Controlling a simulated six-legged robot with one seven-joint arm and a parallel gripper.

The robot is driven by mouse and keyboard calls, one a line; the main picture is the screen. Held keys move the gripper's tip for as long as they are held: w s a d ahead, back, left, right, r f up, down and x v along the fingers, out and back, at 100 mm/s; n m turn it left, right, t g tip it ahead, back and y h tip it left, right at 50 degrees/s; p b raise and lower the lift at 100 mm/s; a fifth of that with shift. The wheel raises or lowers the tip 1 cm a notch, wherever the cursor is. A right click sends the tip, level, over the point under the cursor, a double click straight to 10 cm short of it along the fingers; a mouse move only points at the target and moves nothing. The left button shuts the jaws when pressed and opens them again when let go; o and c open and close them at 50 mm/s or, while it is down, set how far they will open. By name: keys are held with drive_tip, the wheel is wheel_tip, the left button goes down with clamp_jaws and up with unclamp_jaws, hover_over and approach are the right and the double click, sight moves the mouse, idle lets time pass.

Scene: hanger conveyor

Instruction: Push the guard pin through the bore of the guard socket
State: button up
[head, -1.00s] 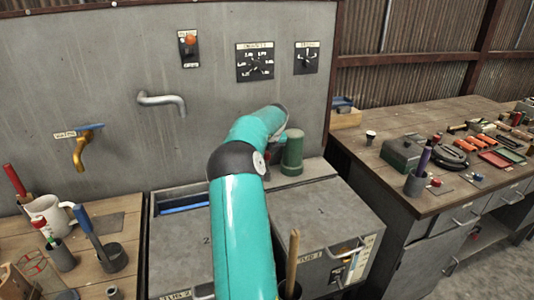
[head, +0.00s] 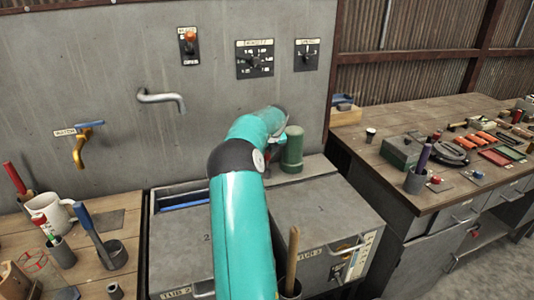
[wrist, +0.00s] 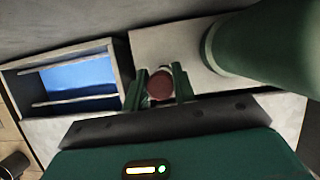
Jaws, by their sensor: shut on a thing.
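In the wrist view my gripper (wrist: 160,90) is shut on a round red-brown piece (wrist: 160,85), seen end-on between its two green fingers. I take this piece for the guard pin. A pale rim shows just behind it; I cannot tell whether that is the guard socket or how far the pin is in any bore.
A green cylinder (head: 292,150) stands close to the right of my gripper and is large in the wrist view (wrist: 262,45). Tub 2 (head: 185,252) is partly open, with blue inside. A pipe (head: 160,97) juts from the grey panel. A cluttered bench (head: 375,150) stands right.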

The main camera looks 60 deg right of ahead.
drive_tip(key=shift+f, duration=1.65)
idle(1.4)
drive_tip(key=o, duration=0.7)
drive_tip(key=shift+c, duration=0.2)
drive_tip(key=o, duration=0.6)
drive_tip(key=shift+c, duration=0.2)
drive_tip(key=shift+r, duration=0.1)
drive_tip(key=v, duration=1.3)
drive_tip(key=shift+r, duration=0.25)
drive_tip(key=shift+s+a, duration=0.1)
drive_tip(key=shift+a, duration=0.05)
